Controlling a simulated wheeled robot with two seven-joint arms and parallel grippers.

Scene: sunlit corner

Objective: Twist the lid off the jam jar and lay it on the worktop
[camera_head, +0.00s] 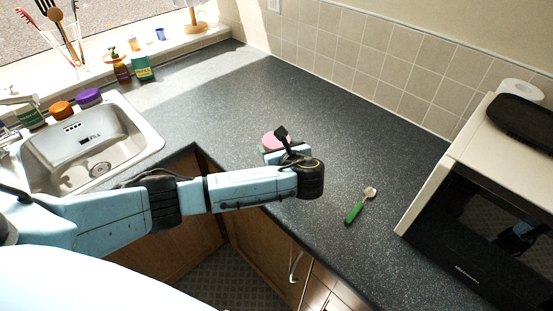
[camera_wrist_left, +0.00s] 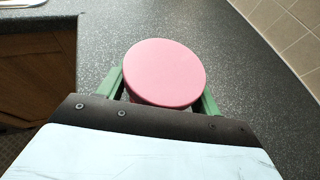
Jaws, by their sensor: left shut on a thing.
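The jam jar's pink round lid (camera_head: 274,140) shows just beyond my left gripper (camera_head: 272,152) in the head view, over the worktop (camera_head: 330,150). In the left wrist view the lid (camera_wrist_left: 164,73) fills the middle, between the two green fingers of my left gripper (camera_wrist_left: 163,88). The fingers are shut on it from both sides. The jar's body is hidden under the lid and behind the gripper, so I cannot tell whether the lid is apart from the jar. My right gripper is not in view.
A spoon with a green handle (camera_head: 355,211) lies on the worktop to the right. A microwave (camera_head: 475,200) stands at the far right. The sink (camera_head: 90,145) is on the left, with bottles (camera_head: 140,66) behind it. The worktop behind the gripper is clear.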

